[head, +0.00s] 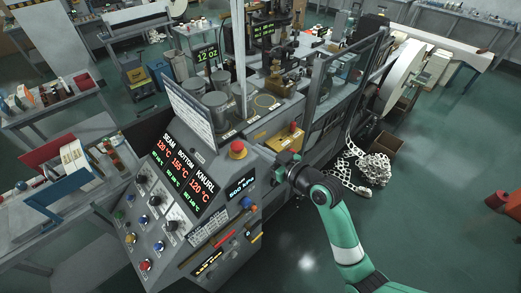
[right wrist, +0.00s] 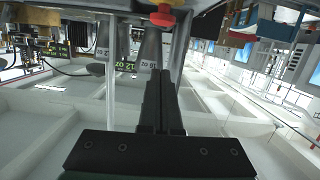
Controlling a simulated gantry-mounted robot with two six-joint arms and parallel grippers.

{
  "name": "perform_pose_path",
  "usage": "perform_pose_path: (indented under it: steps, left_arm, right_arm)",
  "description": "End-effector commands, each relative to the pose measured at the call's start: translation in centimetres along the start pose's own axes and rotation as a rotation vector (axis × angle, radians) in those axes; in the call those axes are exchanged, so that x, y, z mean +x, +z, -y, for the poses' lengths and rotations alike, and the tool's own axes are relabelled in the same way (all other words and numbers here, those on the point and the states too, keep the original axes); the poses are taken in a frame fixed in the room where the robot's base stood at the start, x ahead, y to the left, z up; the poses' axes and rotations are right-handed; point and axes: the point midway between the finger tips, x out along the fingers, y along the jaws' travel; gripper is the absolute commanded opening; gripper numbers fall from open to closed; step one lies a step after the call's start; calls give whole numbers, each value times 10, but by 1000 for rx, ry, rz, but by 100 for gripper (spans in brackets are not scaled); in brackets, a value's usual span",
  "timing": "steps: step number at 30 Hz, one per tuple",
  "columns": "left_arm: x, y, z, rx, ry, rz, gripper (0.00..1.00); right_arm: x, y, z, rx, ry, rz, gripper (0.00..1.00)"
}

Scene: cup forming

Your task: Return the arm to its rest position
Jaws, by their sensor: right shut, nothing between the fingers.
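My right arm is green and comes in from the bottom right in the head view. My right gripper (head: 282,166) is dark and sits just right of the machine's control panel, near the red emergency button (head: 238,149). In the right wrist view the two black fingers of my right gripper (right wrist: 160,75) are together with nothing between them. The red button (right wrist: 162,19) shows beyond the fingertips. My left gripper is not in view.
The control panel (head: 187,180) with lit displays stands left of my right gripper. A yellow box (head: 286,138) is close behind it. A cardboard box (head: 385,147) and white scrap (head: 374,168) lie on the floor to the right. The green floor (head: 440,200) right of my arm is mostly clear.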

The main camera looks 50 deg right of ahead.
Motion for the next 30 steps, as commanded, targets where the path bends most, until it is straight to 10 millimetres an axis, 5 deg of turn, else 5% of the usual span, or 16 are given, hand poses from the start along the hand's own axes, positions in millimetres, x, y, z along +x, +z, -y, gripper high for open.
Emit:
perform_pose_path:
  steps: [15, 19, 23, 30]
  left_arm:
    - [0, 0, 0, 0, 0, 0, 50]
    - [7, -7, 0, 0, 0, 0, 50]
    - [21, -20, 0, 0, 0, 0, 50]
    - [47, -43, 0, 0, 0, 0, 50]
  right_arm:
    - [0, 0, 0, 0, 0, -1, 0]
    - [3, -19, 15, -10, -30, -16, 0]
    - [7, -88, 50, -49, -97, -105, 0]
    - [-33, -283, 125, -150, -177, -432, 0]
